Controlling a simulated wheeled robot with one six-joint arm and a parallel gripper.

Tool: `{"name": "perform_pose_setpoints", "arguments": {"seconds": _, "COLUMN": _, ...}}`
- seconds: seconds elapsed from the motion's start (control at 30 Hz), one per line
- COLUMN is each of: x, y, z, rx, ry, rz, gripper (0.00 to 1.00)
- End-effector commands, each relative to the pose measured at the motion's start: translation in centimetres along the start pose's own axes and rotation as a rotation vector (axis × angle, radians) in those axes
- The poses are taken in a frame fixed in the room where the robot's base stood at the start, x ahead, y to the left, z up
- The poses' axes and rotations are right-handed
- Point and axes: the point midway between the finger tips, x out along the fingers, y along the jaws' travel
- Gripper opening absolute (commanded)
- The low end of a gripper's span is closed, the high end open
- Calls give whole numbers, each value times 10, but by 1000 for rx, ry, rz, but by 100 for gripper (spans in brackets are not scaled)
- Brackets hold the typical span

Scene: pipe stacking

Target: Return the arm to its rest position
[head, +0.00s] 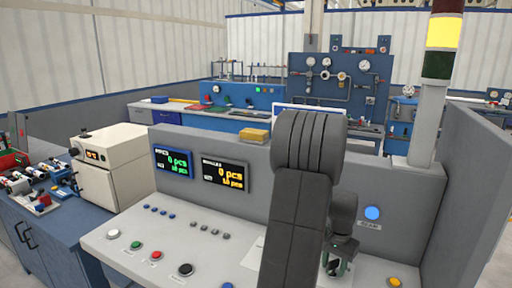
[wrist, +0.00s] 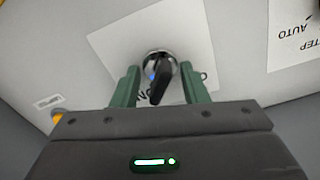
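My gripper (wrist: 158,78) shows in the wrist view with two green fingers spread apart, empty and open. A black rotary switch (wrist: 162,86) on a round metal base sits on the grey panel between the fingertips in the picture. A gap shows on both sides of it, and neither finger appears to touch it. In the head view my dark arm rises in front of the console (head: 258,208), and part of my gripper (head: 337,264) shows low over the sloped panel. The arm hides the switch there.
The console has several push buttons (head: 155,254), two displays (head: 222,173), a blue button (head: 372,212) and a yellow button (head: 395,281). A signal tower (head: 437,75) with yellow lit stands at right. A blue bench (head: 70,212) is at left.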

Motion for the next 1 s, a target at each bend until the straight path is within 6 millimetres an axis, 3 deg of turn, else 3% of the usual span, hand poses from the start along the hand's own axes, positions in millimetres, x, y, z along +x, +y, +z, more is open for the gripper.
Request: {"name": "perform_pose_setpoints", "arguments": {"seconds": 1.0, "x": 0, "y": 0, "z": 0, "rx": -761, "ry": 0, "rz": 0, "gripper": 40}}
